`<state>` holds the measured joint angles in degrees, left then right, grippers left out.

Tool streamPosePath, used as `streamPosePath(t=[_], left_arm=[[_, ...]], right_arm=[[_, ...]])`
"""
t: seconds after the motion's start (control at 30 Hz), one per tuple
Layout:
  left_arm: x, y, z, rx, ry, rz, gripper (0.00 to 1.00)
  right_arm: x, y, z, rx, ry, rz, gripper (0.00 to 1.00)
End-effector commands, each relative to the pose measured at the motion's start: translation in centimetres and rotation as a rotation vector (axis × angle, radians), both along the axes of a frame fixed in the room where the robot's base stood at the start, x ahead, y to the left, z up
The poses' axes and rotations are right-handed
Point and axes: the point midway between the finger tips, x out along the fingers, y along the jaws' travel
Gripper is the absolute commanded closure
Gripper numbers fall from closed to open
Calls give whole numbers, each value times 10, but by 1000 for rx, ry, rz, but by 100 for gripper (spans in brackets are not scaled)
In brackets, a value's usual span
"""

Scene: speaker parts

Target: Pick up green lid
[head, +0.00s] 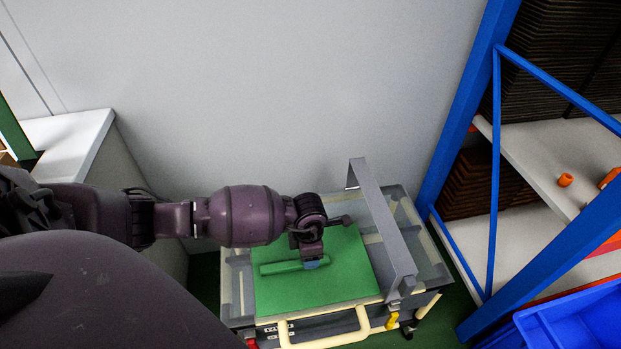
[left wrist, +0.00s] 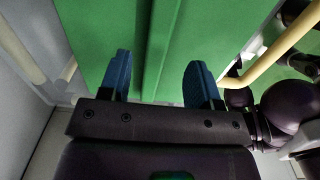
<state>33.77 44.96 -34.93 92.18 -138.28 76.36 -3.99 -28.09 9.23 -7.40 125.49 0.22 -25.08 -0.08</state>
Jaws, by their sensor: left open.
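The green lid (head: 335,285) is a flat square panel with a raised ridge-like handle (head: 282,267) on it. It lies on top of a wheeled cart. My left gripper (head: 312,262) is over the lid at the right end of the ridge, pointing down. In the left wrist view my left gripper (left wrist: 160,82) has its two blue fingers apart, one to each side of the ridge (left wrist: 161,45). Nothing is held. I cannot tell how far the fingertips are from the lid's surface. My right gripper is not in view.
The cart (head: 240,290) has a cream handle bar at the front and a raised grey metal bracket (head: 383,225) close right of the lid. A blue-framed shelf (head: 493,170) and a blue bin (head: 580,320) stand to the right. A grey wall is behind.

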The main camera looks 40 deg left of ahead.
Motion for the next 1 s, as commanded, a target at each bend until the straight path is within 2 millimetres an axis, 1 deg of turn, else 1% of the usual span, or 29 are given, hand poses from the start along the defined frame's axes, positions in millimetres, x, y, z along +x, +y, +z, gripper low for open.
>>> streamPosePath(t=[0.2, 0.3, 0.4, 0.6, 0.67, 0.9, 0.97, 1.0], left_arm=[[-2, 1, -33, -3, 10, 2, 43], [-1, 1, -45, -2, 10, 1, 43], [0, 1, -49, -3, 5, 1, 43], [2, 1, -47, -2, -1, 1, 43], [2, 1, -47, -2, -1, 1, 50], [2, 1, -47, -1, 0, 1, 87], [2, 1, -47, -1, 0, 1, 96], [2, 2, -47, -2, -1, 1, 99]], right_arm=[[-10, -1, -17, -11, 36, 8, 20], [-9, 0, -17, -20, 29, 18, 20], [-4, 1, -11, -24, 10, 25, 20], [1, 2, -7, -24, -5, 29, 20], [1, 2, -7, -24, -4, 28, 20], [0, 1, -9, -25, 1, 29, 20], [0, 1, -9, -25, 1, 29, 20], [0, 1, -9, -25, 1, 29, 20]])
